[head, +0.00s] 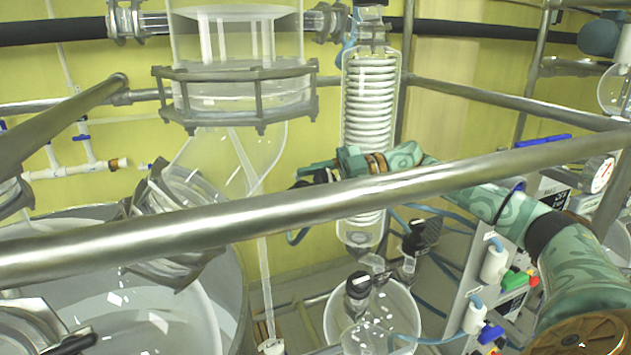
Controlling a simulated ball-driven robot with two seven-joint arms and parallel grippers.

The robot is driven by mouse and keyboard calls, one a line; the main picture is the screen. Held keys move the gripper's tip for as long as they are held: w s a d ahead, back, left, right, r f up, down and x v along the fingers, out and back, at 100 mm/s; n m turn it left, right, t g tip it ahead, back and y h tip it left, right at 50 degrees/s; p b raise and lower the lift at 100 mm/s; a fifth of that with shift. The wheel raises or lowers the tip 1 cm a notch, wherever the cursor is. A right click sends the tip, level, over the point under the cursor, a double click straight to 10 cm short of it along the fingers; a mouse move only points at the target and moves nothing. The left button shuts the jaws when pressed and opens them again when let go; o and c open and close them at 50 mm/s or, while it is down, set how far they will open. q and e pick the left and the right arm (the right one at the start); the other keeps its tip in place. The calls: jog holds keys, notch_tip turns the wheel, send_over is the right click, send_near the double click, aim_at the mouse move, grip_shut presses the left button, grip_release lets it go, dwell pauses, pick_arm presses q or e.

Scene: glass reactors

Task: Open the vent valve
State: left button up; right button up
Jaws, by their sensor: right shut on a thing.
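My right arm reaches in from the right behind the front steel rail. My right gripper (315,172), teal with dark parts, points left in front of the coiled glass condenser (369,105). It is shut on a small dark part (299,184) just left of the condenser, which I take to be the vent valve. The fingers and the rail hide most of this part, so I cannot tell how its handle is turned. My left gripper is not in view.
A thick steel rail (440,175) crosses the foreground close to my right arm. A large glass reactor vessel (243,90) stands left of the condenser. A round glass flask (395,300) sits below. A panel with valves (480,280) stands at the right.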

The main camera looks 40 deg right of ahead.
jog(key=shift+n+g, duration=0.4)
jog(key=o, duration=1)
